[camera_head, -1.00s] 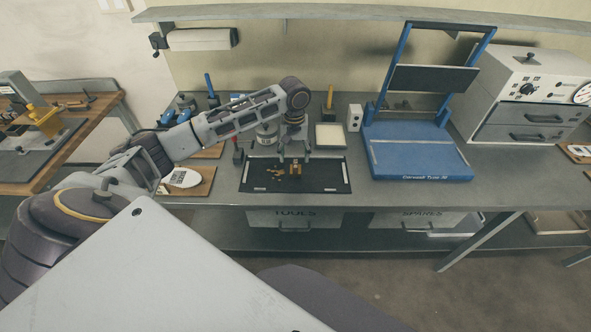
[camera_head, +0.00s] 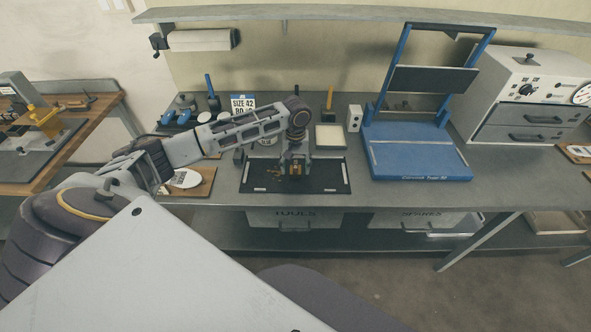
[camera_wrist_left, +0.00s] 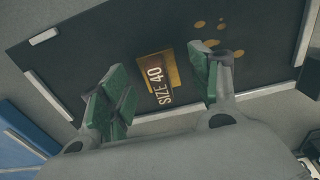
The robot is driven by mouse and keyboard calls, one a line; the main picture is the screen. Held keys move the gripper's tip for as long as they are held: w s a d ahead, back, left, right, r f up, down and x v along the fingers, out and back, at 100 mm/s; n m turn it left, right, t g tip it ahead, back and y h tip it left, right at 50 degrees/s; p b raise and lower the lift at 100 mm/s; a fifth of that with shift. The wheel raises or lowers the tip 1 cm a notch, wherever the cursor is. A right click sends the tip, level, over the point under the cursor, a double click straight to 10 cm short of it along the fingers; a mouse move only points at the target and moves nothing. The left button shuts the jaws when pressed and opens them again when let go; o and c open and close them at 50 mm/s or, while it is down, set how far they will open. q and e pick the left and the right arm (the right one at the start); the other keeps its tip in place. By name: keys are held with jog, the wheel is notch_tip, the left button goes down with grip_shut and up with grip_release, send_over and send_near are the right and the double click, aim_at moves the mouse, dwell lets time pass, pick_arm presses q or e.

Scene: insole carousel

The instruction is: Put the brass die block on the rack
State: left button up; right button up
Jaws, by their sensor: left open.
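The brass die block (camera_head: 298,170) is a small yellow block on the black mat (camera_head: 256,184) on the bench. In the left wrist view the block (camera_wrist_left: 163,72) has a dark top lettered SIZE 40. My left gripper (camera_head: 296,163) is open, with its fingers low over the mat at the block. In the left wrist view its green-padded fingers (camera_wrist_left: 160,65) show on either side of the block, with gaps between. I cannot tell how far down they reach beside it. My right gripper is not in view. I cannot tell which thing is the rack.
White strips edge the mat, and brass-coloured spots (camera_wrist_left: 221,24) lie on it near the block. A blue press (camera_head: 420,160) stands to the right, with a white oven (camera_head: 530,95) beyond. A SIZE 42 card (camera_head: 243,103) and tools stand behind my left arm.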

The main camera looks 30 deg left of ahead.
aim_at(296, 164)
pick_arm(q)
jog(key=shift+f, duration=0.8)
grip_shut()
jog(key=shift+r, duration=5.05)
